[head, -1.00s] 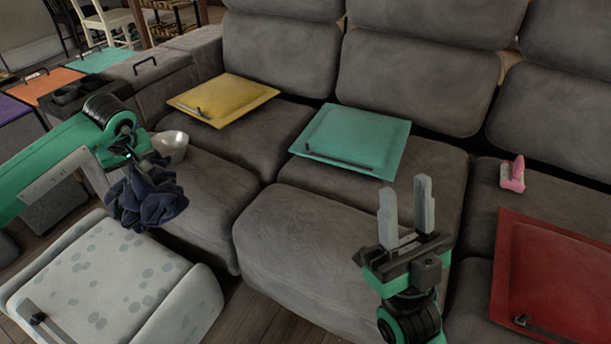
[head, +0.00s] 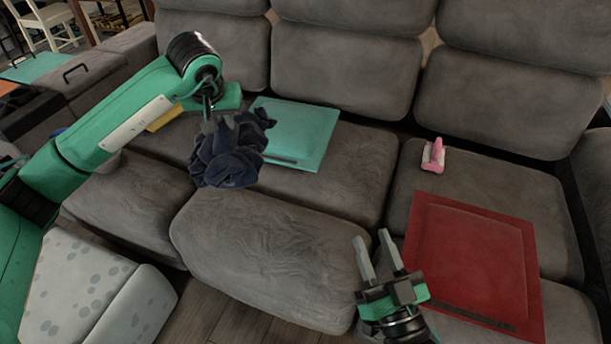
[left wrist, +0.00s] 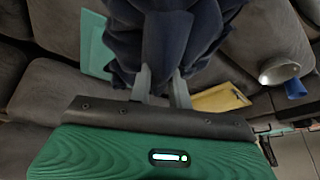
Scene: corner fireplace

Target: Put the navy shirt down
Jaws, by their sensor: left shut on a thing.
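The navy shirt (head: 228,152) is a crumpled dark blue bundle hanging from my left gripper (head: 210,118) in the head view. It is held above the grey sofa and hides part of the teal board. In the left wrist view the shirt (left wrist: 165,40) fills the top middle, and the gripper fingers (left wrist: 160,88) are shut on it. My right gripper (head: 376,258) is open and empty, in front of the sofa near the red board.
On the grey sofa (head: 265,235) lie a teal board (head: 308,130), a red board (head: 475,260) and a pink object (head: 433,156). A yellow board (left wrist: 220,98) and a silver bowl (left wrist: 280,70) show in the left wrist view. A spotted pale seat (head: 75,285) stands at lower left.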

